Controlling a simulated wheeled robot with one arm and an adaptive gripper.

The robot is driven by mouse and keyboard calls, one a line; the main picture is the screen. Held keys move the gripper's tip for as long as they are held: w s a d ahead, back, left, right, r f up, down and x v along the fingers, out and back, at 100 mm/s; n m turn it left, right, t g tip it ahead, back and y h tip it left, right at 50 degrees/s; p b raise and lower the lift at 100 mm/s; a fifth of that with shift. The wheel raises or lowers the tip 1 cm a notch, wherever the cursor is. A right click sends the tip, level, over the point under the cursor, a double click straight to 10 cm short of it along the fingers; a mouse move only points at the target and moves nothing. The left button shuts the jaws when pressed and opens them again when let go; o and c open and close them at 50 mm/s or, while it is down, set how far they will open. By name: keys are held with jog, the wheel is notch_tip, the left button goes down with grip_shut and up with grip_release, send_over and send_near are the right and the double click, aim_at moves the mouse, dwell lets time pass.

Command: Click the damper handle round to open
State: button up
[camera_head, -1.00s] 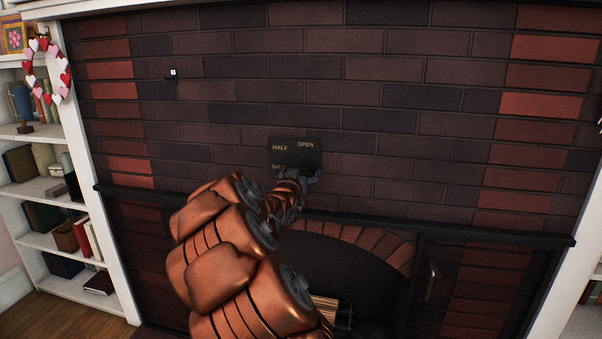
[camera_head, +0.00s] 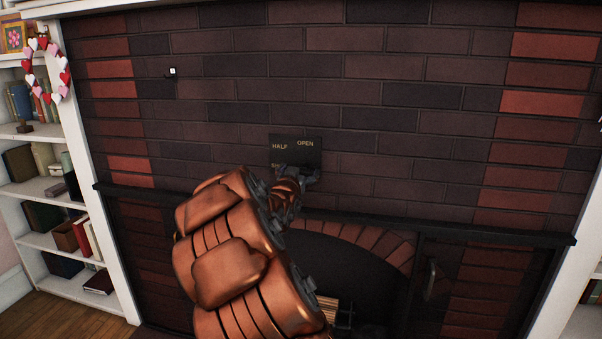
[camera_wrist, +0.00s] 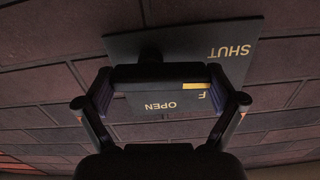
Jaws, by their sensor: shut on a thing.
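The damper plate (camera_head: 296,153) is a dark panel on the brick chimney breast, with gold words HALF and OPEN along its top and a partly covered SHUT at lower left. My gripper (camera_head: 300,174) is at the plate's lower edge, at the end of my copper arm. In the wrist view the plate (camera_wrist: 190,38) appears turned over, with SHUT at upper right and OPEN below. There the damper handle (camera_wrist: 155,74), a dark bar with a yellow mark near its right end, lies between the fingers of my gripper (camera_wrist: 165,82), which is shut on it. The handle is hidden by my gripper in the head view.
A dark mantel ledge (camera_head: 450,226) runs below the plate, above the arched firebox (camera_head: 345,262). A metal handle (camera_head: 431,280) stands out right of the arch. A small hook with a white tag (camera_head: 172,72) is at upper left. White bookshelves flank the fireplace.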

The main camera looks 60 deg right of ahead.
jog(key=m+b, duration=0.2)
jog(key=m, duration=0.2)
jog(key=shift+s+r+m, duration=0.1)
jog(key=shift+m, duration=0.3)
jog(key=m+b, duration=0.1)
jog(key=m, duration=0.1)
jog(key=m+b, duration=0.1)
jog(key=m, duration=0.1)
jog(key=shift+s+d+r+b, duration=0.1)
jog(key=shift+s+r+b, duration=0.1)
jog(key=shift+b, duration=0.2)
jog(key=m+b, duration=0.2)
jog(key=m, duration=0.2)
jog(key=shift+s+b, duration=0.1)
jog(key=shift+b, duration=0.25)
jog(key=shift+s+d+r+m+b, duration=0.1)
jog(key=shift+m+b, duration=0.45)
jog(key=shift+m, duration=0.45)
jog(key=shift+s+r+m+b, duration=0.1)
jog(key=shift+m+b, duration=0.45)
jog(key=shift+m, duration=0.45)
jog(key=shift+r, duration=0.1)
jog(key=o, duration=0.8)
jog(key=shift+w, duration=0.1)
